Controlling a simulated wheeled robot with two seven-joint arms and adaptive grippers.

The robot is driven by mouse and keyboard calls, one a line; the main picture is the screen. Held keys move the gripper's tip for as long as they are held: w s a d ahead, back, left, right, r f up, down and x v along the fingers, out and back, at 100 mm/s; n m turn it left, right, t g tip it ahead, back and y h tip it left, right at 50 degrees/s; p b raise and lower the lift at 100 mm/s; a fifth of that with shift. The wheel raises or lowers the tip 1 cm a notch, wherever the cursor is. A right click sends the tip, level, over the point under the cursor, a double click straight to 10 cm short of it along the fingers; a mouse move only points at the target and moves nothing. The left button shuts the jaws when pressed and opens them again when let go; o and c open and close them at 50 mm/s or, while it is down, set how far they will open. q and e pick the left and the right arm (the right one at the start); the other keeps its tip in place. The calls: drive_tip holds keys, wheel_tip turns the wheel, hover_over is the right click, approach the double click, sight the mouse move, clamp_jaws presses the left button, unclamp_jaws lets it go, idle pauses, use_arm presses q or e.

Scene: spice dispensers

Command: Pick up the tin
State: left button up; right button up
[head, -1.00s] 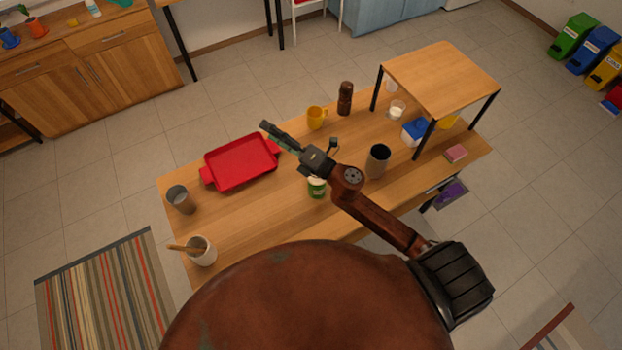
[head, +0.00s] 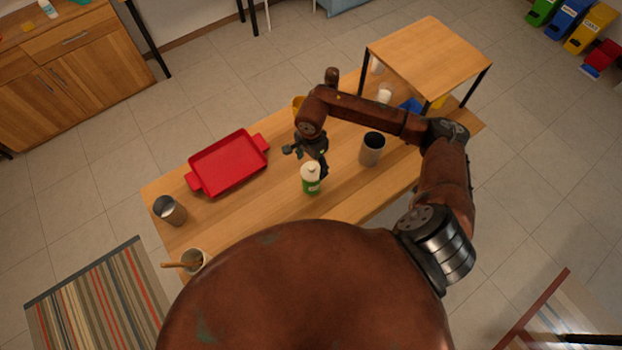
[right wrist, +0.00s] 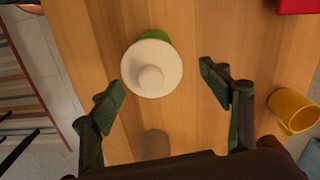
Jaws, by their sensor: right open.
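The tin (head: 311,180), green with a white domed, knobbed lid, stands upright on the wooden table near its front edge. In the right wrist view its round white lid (right wrist: 152,69) is seen from above and hides most of the green body. My right gripper (head: 306,162) is open and empty, above and just behind the tin in the head view. In the right wrist view its two fingers (right wrist: 161,90) are spread, one on each side of the lid, apart from it. My left gripper is not in view.
A red tray (head: 228,163) lies to the left on the table. A grey cup (head: 372,149) stands to the right of the tin. A yellow mug (right wrist: 294,111) is farther back. A metal cup (head: 169,210) and a pot with a wooden handle (head: 192,261) stand at the left end.

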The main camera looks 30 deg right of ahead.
sight(310, 188)
drive_tip(key=f, duration=0.2)
drive_tip(key=f+p, duration=0.1)
drive_tip(key=f, duration=0.1)
drive_tip(key=s+f, duration=0.1)
drive_tip(key=f, duration=0.1)
drive_tip(key=shift+a+f+p, duration=0.1)
drive_tip(key=shift+a+p, duration=0.1)
drive_tip(key=shift+p, duration=0.15)
drive_tip(key=shift+f, duration=0.6)
drive_tip(key=shift+c, duration=0.6)
drive_tip(key=c, duration=1.3)
